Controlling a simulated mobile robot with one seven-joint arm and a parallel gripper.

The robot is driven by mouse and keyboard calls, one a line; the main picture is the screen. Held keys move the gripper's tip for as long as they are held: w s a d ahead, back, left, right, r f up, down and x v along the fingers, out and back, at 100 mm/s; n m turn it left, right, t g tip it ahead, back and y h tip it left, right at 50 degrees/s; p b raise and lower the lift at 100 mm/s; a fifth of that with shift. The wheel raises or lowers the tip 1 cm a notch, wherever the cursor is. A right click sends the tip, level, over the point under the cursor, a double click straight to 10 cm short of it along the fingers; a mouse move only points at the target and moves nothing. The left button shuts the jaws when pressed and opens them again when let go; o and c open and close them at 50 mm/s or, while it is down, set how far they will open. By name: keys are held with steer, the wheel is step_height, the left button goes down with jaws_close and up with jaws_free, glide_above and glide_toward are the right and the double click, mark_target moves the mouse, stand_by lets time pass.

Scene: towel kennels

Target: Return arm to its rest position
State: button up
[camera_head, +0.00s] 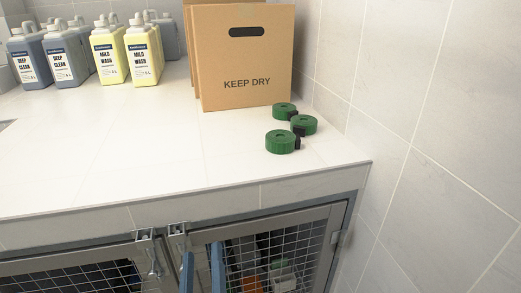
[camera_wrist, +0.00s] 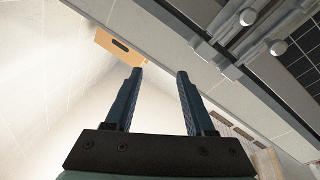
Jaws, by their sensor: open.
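My gripper (camera_head: 202,262) shows at the bottom of the head view as two blue fingers, spread apart with nothing between them. They are in front of the mesh kennel doors, just below the counter edge. In the wrist view the same gripper (camera_wrist: 160,74) is open and empty, its black palm at the bottom. I cannot tell whether a finger touches the right kennel door (camera_head: 318,250). The rest of my arm is out of the head view.
Metal latches (camera_head: 148,250) sit where the doors meet. The white tiled counter (camera_head: 110,160) holds several bottles (camera_head: 66,58), a KEEP DRY cardboard box (camera_head: 245,60) and green rolls (camera_head: 282,141). A tiled wall (camera_head: 430,110) closes the right side. The counter's front middle is clear.

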steer(key=w+d+r+m+t+h, duration=0.1)
steer(key=d+r+m, duration=0.15)
steer(key=r, duration=0.55)
steer(key=w+d+r+m+t+h, duration=0.2)
steer(key=d+r, duration=0.1)
steer(key=r, duration=0.5)
steer(key=s+d+r+m+t, duration=0.1)
steer(key=s+r+t, duration=0.15)
steer(key=r, duration=0.65)
steer(key=s+d+r+m+t+p, duration=0.15)
steer(key=s+r, duration=0.25)
steer(key=r, duration=0.5)
steer(key=s+d+r+t, duration=0.1)
steer(key=s+d+r, duration=0.15)
steer(key=r, duration=0.65)
step_height(320, 180, up, 15)
steer(key=p, duration=1.5)
steer(key=shift+s+a+p, duration=0.15)
steer(key=shift+a+p, duration=0.2)
steer(key=shift+a, duration=0.05)
